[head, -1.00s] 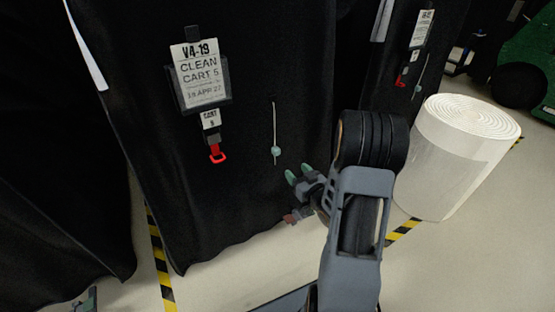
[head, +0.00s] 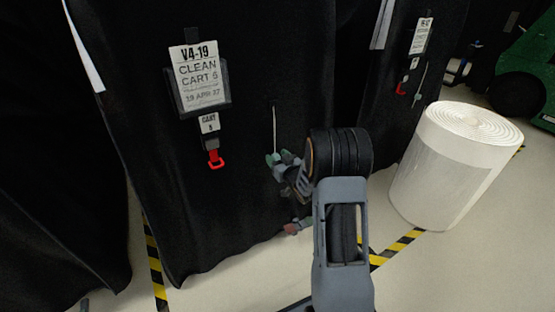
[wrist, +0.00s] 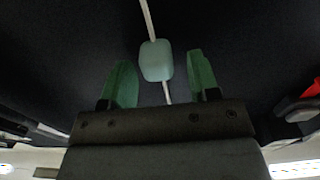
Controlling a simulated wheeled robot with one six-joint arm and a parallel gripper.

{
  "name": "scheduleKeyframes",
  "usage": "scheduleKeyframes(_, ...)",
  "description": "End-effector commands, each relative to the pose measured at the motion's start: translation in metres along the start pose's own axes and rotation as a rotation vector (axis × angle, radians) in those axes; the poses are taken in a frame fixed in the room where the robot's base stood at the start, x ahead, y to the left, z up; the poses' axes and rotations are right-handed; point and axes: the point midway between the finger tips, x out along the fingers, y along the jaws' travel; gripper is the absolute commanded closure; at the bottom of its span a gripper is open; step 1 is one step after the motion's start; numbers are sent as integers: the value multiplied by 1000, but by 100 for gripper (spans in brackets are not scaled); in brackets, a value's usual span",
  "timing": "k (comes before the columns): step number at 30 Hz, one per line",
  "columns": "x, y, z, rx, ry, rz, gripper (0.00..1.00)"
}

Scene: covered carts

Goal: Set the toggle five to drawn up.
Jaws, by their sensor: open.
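The toggle of cart 5 is a small pale green bead on a white cord (head: 274,128) that hangs down the black cover. In the wrist view the toggle (wrist: 156,60) sits between and just beyond the two green fingertips, with the cord running through it above and below. My gripper (head: 282,158) is open at the toggle in the head view, and its fingers largely hide the toggle there. In the wrist view my gripper (wrist: 162,82) has a finger on either side of the cord, with a gap to each.
The cart 5 sign (head: 200,78) and a red buckle pull (head: 214,158) hang left of the cord. Another covered cart with its own sign (head: 423,35) stands at right. A large white roll (head: 440,170) stands on the floor at right.

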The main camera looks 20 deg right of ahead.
Motion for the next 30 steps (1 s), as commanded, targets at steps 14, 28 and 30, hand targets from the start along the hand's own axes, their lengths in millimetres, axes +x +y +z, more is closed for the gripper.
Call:
scheduleKeyframes(14, 2, 0, 0, 0, 0, 1, 59)
scheduleKeyframes(28, 2, 0, 0, 0, 0, 0, 100)
scheduleKeyframes(30, 2, 0, 0, 0, 0, 0, 100)
